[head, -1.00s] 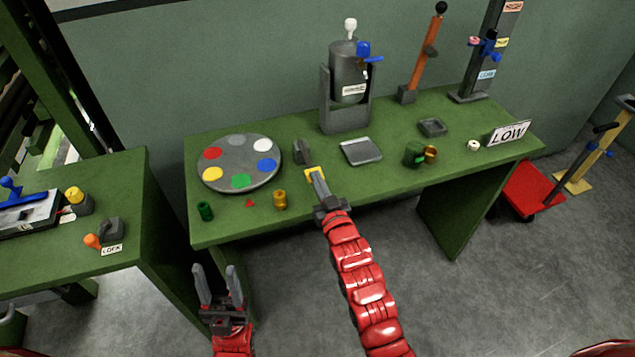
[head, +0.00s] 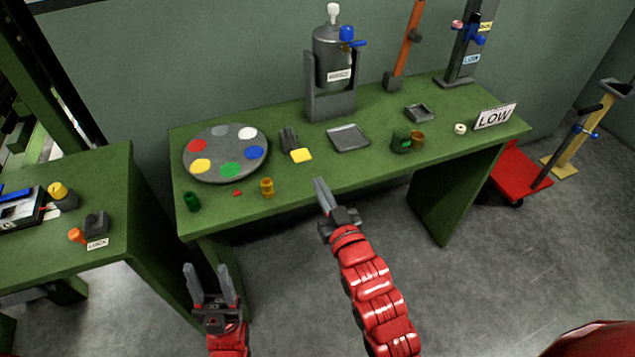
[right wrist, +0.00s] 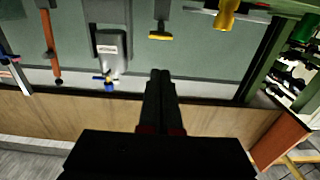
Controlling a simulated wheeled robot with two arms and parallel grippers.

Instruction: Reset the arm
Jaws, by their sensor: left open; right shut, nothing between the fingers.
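My right gripper (head: 322,192) is at the end of the red arm in the middle of the head view. Its fingers are together with nothing between them, and it is over the front edge of the green table, apart from the things on it. In the right wrist view its shut fingers (right wrist: 160,88) point toward the wall. My left gripper (head: 210,280) is low at the left, in front of the table, with its two fingers spread and empty.
The green table (head: 350,181) holds a round palette (head: 226,174) with coloured spots, a yellow block (head: 301,155), a grey tray (head: 348,139), a brass cup (head: 267,187), a green cylinder (head: 192,202) and a grey dispenser (head: 332,70). A red cart (head: 510,173) stands right. Floor in front is clear.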

